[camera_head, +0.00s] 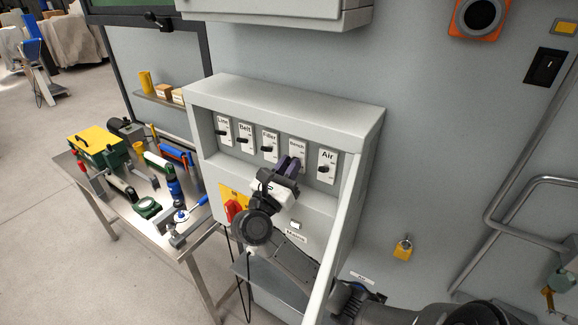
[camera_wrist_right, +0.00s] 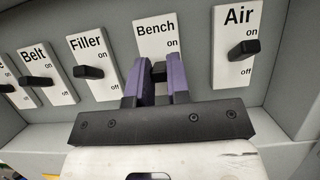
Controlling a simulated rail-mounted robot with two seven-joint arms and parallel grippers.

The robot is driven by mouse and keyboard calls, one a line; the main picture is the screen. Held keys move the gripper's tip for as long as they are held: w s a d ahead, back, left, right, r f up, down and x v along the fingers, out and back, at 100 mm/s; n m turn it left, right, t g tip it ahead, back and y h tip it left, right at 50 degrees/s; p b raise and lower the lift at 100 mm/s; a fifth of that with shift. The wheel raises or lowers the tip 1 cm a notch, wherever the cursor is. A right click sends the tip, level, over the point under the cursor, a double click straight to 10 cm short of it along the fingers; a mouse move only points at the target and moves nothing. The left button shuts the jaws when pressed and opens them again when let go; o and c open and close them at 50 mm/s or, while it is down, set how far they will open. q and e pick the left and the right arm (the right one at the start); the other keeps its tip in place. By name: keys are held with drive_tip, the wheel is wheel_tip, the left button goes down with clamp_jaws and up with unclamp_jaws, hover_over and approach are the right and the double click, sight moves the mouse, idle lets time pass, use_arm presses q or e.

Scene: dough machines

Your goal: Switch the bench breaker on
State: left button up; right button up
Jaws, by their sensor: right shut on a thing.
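The bench breaker (camera_wrist_right: 156,35) is a white plate marked Bench, on and off, with a dark lever (camera_wrist_right: 158,72). In the head view the bench breaker (camera_head: 297,148) is partly covered by my gripper. My right gripper (camera_wrist_right: 159,78) has its two purple fingers on either side of the lever, shut on it. It also shows in the head view (camera_head: 287,168), reaching into the panel recess from below. The fingers hide the lower part of the plate, and I cannot tell whether the lever is at on or off. My left gripper is not in view.
The neighbouring Filler breaker (camera_wrist_right: 90,60) and Air breaker (camera_wrist_right: 238,45) stand close on both sides. The grey panel box (camera_head: 290,95) frames the recess. A red rotary switch (camera_head: 233,209) sits below. A metal table (camera_head: 200,238) with tools stands left.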

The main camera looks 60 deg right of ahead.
clamp_jaws()
drive_tip(key=shift+r+y, duration=0.15)
drive_tip(key=shift+y, duration=0.15)
drive_tip(key=y+p, duration=0.1)
drive_tip(key=r+y+p, duration=0.1)
drive_tip(key=shift+y, duration=0.3)
drive_tip(key=shift+d+r+y+p, duration=0.15)
drive_tip(key=shift+y+p, duration=0.15)
drive_tip(key=shift+y, duration=0.35)
drive_tip(key=shift+r+y+p, duration=0.1)
drive_tip(key=shift+y+p, duration=0.15)
drive_tip(key=shift+y, duration=0.4)
